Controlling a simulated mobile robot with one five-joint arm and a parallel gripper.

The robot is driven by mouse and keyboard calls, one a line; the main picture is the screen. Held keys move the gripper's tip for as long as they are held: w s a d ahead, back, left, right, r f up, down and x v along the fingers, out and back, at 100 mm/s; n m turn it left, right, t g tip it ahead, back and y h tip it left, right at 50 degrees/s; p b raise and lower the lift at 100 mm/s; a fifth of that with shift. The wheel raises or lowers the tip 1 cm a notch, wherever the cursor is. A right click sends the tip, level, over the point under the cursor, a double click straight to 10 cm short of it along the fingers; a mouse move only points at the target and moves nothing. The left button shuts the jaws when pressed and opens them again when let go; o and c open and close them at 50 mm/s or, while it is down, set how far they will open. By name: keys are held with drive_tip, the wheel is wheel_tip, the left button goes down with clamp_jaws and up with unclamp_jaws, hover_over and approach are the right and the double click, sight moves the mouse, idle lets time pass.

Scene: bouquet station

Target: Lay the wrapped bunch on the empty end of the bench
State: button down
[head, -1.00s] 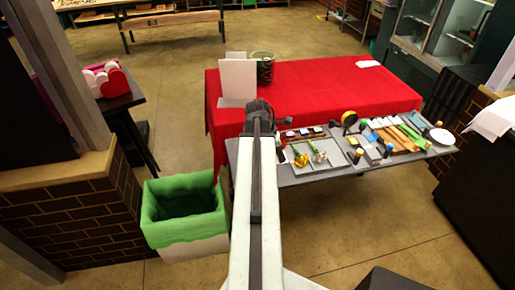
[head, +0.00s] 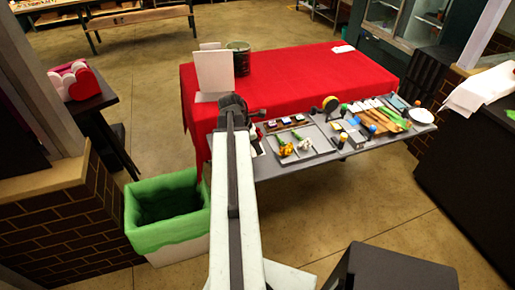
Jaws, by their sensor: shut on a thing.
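My gripper (head: 240,108) is at the far end of my arm, at the left front corner of the red-covered table. Only its dark back and one side part show; the fingertips and whatever is between them are hidden behind the arm. I see no wrapped bunch that I can name for sure. A long grey bench (head: 272,169) runs along the table's front. Its middle and right carry tools and a tray; its left end is partly hidden by my arm.
The red table (head: 300,80) is mostly bare, with white cards (head: 214,70) and a dark green pot (head: 238,60) at its left. A green-lined bin (head: 165,238) stands left of my arm. White paper (head: 482,88) lies on the dark counter at right. A dark block (head: 390,270) is at lower right.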

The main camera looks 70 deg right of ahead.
drive_tip(key=shift+f+b, duration=3.7)
drive_tip(key=shift+f, duration=0.35)
drive_tip(key=c, duration=0.8)
unclamp_jaws()
drive_tip(key=shift+w, duration=0.1)
wheel_tip(320, 180, up, 7)
drive_tip(key=p, duration=0.7)
